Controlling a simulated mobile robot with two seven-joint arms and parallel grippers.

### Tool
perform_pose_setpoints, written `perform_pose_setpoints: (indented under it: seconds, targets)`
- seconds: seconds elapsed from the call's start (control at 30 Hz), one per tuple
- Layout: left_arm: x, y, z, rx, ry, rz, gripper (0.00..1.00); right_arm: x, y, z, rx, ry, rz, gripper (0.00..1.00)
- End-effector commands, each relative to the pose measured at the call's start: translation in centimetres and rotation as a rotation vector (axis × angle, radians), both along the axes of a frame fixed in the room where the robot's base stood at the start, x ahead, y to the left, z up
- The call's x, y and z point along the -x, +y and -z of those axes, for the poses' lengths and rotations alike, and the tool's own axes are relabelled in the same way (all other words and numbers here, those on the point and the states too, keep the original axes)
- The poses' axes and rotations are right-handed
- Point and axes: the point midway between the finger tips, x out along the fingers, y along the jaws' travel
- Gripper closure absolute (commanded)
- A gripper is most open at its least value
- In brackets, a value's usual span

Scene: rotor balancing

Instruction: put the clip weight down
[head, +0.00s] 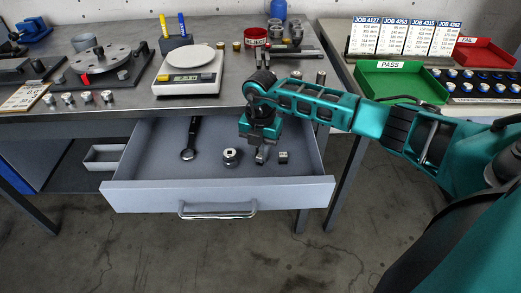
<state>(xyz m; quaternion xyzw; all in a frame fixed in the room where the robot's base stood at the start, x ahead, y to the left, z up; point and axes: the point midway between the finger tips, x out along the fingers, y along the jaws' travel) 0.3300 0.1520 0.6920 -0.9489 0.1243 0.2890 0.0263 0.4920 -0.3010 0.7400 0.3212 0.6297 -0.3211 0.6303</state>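My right gripper (262,156) points down over the open grey drawer (220,193), its fingertips low in the drawer. The fingertips look close together, but they are too small to tell whether anything is between them. A small dark block (283,157), possibly the clip weight, lies on the drawer floor just right of the fingertips, seemingly apart from them. A round metal piece (231,157) lies just left of the gripper. My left gripper is not in view.
A dark wrench (190,140) lies in the drawer's left half. On the bench above are a white scale (188,72) and a rotor on a stand (100,60). A green PASS tray (400,82) is on the right table. The drawer's front corners are clear.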

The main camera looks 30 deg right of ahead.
Motion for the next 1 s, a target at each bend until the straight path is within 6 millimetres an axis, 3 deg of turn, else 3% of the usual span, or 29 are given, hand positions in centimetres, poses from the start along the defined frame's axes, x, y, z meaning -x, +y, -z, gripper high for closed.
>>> perform_pose_setpoints:
  seconds: [0.23,0.57,1.0]
  targets:
    - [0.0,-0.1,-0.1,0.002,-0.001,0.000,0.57,0.0,0.0,0.0,0.000,0.001,0.000,0.55]
    - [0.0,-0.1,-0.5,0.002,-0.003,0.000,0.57,0.0,0.0,-0.7,-0.001,-0.001,-0.001,0.55]
    - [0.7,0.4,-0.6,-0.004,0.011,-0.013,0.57,-0.1,0.0,-9.4,-0.001,-0.003,-0.001,0.55]
